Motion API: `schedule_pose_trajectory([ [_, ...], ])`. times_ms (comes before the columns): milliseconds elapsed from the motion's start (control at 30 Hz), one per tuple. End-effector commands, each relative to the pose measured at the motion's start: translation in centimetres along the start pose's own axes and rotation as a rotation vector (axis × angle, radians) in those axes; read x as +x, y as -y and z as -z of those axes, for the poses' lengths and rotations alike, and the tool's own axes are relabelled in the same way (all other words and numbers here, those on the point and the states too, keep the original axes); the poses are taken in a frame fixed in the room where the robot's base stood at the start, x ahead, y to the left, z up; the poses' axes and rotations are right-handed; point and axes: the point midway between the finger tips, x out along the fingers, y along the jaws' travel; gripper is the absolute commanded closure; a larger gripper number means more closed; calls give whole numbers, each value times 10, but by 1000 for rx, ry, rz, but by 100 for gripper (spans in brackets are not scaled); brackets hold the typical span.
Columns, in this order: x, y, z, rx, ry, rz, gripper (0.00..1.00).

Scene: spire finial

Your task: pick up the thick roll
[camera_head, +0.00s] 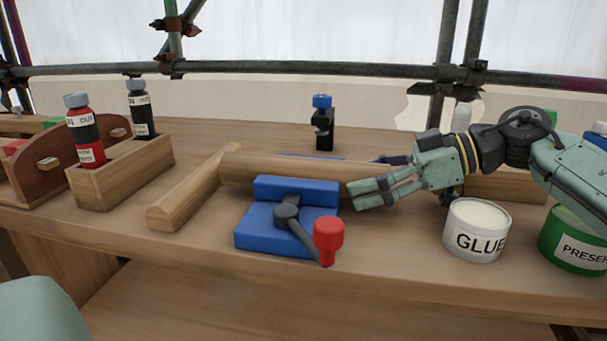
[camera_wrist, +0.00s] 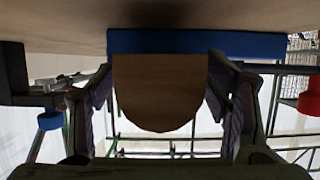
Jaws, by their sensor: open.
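A long wooden bar with a rounded top, which I take for the thick roll (camera_head: 290,169), lies across the blue vise (camera_head: 268,238), just behind its front jaw. My gripper (camera_head: 354,194) is at the bar's right end, with its fingers pointing left along it. In the wrist view the bar's D-shaped end face (camera_wrist: 158,95) fills the gap between my open fingers, one on each side, in front of a blue part of the vise (camera_wrist: 200,43). I cannot tell whether the fingers touch the wood.
Another half-round wooden bar (camera_head: 192,190) lies left of the vise. The vise's red handle knob (camera_head: 328,232) sticks out in front. A glue tub (camera_head: 477,232) and a green tin (camera_head: 575,240) stand at right. A wooden box (camera_head: 123,173) with bottles stands at left.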

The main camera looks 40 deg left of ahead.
Motion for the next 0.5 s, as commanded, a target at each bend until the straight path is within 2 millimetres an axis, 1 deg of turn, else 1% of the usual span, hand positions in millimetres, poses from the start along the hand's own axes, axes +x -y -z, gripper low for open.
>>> schedule_pose_trajectory([
  [33,0,0,0,0,0,0,31],
  [67,0,0,0,0,0,0,33],
  [500,0,0,0,0,0,0,63],
])
